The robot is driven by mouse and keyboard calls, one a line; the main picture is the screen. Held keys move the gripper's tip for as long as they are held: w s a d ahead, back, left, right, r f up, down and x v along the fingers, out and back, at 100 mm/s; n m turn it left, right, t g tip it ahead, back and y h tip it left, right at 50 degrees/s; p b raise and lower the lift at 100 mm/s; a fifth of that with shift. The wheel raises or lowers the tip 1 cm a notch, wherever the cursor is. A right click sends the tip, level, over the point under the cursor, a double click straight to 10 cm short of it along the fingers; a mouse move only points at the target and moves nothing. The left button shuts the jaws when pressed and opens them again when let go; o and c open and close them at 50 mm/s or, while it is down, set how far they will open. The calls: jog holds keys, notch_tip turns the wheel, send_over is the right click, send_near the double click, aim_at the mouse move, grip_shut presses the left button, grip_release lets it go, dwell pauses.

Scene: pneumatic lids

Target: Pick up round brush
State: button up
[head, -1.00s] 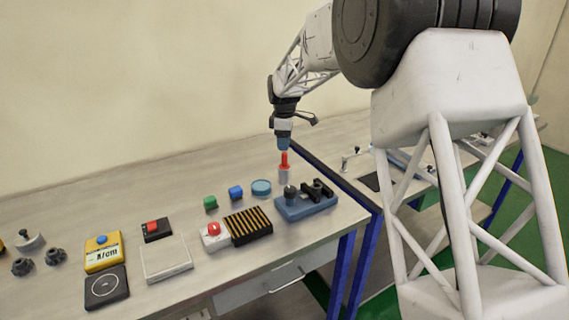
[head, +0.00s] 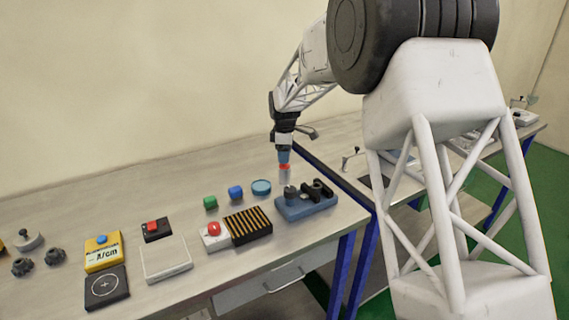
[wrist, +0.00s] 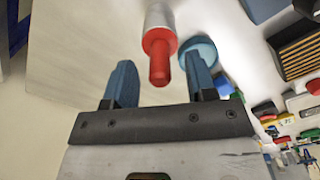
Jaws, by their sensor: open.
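The round brush, as I take it, is a red-topped piece with a pale grey lower part (head: 285,175). It stands upright on the table near the right end. My gripper (head: 284,157) points down directly over it, with its blue fingers around or just in front of the red top. In the wrist view my gripper (wrist: 158,75) is open, one blue finger on each side of the brush's red handle (wrist: 159,50). Gaps show between the handle and both fingers. I see no contact.
A blue round dish (head: 261,187) is close to the brush's left. A blue fixture with black parts (head: 306,205) stands in front. Blue (head: 236,193) and green (head: 210,202) blocks and a black-and-yellow striped box (head: 248,227) lie further left. The table behind is clear.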

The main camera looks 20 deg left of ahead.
jog(key=shift+f, duration=1.25)
grip_shut()
jog(key=shift+r, duration=0.15)
jog(key=shift+r, duration=4.9)
jog(key=s+d+r, duration=0.1)
jog(key=s+d, duration=0.2)
jog(key=d, duration=0.3)
jog(key=s+d, duration=0.4)
jog(key=d, duration=0.3)
jog(key=shift+s+r, duration=0.25)
jog(key=shift+r, duration=0.15)
